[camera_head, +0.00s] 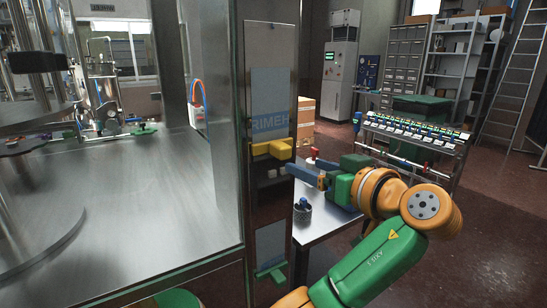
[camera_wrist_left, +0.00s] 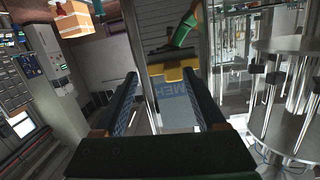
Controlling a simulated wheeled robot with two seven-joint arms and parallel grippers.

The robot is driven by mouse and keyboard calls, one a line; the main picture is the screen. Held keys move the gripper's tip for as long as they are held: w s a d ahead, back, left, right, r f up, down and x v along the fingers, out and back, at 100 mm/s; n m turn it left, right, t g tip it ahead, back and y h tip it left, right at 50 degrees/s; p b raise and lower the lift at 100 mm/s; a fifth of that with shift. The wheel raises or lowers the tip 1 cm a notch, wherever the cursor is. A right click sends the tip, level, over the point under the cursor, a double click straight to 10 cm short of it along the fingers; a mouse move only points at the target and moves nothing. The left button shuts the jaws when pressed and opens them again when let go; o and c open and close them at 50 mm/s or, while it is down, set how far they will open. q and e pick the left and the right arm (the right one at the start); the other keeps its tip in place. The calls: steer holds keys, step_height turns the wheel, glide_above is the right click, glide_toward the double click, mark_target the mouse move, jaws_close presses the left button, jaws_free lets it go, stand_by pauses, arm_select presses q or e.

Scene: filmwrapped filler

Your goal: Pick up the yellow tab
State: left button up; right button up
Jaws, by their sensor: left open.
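The yellow tab (camera_head: 272,148) sticks out from the upright dark panel on the metal post, just below blue lettering. In the left wrist view the yellow tab (camera_wrist_left: 173,74) lies beyond my fingertips, nearer the right-hand finger, and that view is upside down. My left gripper (camera_head: 303,172) is open, to the right of the tab and slightly lower, apart from it. Its two blue-padded fingers also frame the left wrist view (camera_wrist_left: 161,80), with nothing between them. My right gripper is not in view.
A green handle (camera_head: 270,271) sits lower on the same post. A steel enclosure with a bare metal floor (camera_head: 150,190) is to the left. A white table (camera_head: 325,222) with a small dark cup (camera_head: 302,212) stands behind my left arm. A bottle rack (camera_head: 415,135) is farther right.

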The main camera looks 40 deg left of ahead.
mark_target(287, 153)
arm_select(q)
steer(key=shift+n+g, duration=0.4)
steer(key=shift+n, duration=0.4)
steer(key=a+p, duration=0.1)
steer(key=a, duration=0.1)
steer(key=a+p, duration=0.1)
steer(key=a, duration=0.1)
steer(key=w+a+r+p, duration=0.1)
steer(key=a+p, duration=0.1)
steer(key=shift+a+r, duration=0.1)
steer(key=shift+a, duration=0.4)
steer(key=shift+s+d, duration=0.1)
steer(key=shift+d, duration=0.1)
steer(key=shift+c, duration=0.8)
jaws_close()
